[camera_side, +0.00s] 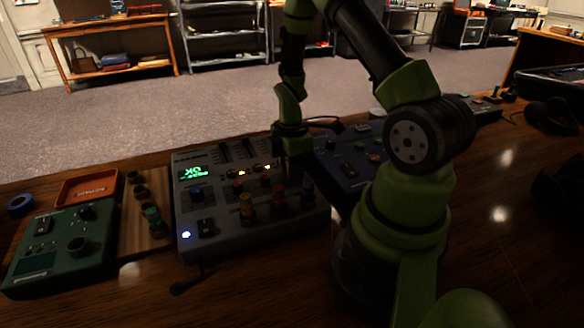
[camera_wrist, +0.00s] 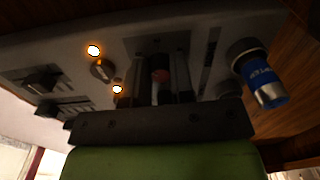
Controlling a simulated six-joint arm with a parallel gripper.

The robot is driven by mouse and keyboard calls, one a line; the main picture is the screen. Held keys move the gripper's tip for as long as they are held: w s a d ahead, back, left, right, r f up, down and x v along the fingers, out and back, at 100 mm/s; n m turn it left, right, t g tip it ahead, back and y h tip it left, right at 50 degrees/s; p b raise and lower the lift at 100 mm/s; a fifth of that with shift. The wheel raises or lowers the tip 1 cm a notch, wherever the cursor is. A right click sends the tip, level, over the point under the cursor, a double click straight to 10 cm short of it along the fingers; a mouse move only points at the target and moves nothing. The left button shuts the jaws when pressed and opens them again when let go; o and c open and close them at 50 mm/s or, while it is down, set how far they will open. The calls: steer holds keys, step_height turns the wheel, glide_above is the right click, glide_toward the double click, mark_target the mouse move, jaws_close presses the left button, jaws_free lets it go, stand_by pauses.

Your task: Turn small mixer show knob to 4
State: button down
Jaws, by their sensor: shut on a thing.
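The small mixer (camera_side: 217,231) is a grey desk unit with a green lit display (camera_side: 193,173), faders and several coloured knobs. My gripper (camera_side: 298,172) points down at its upper right part. No "show" label is legible. A small dark knob with a pale pointer (camera_wrist: 103,70) sits between two orange lights, apart from the fingers.
A blue-capped knob (camera_wrist: 265,82) stands right of the fingers in the wrist view, and sliders (camera_wrist: 45,82) lie left. A green box (camera_side: 62,250) and an orange tray (camera_side: 88,187) are left of the mixer. A blue device (camera_side: 345,165) stands close on the right.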

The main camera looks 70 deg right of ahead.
steer(key=m, duration=1.1)
steer(key=shift+m, duration=0.3)
steer(key=m, duration=0.5)
steer(key=shift+t, duration=0.3)
steer(key=m, duration=0.5)
steer(key=shift+m, duration=0.5)
steer(key=c, duration=1)
jaws_free()
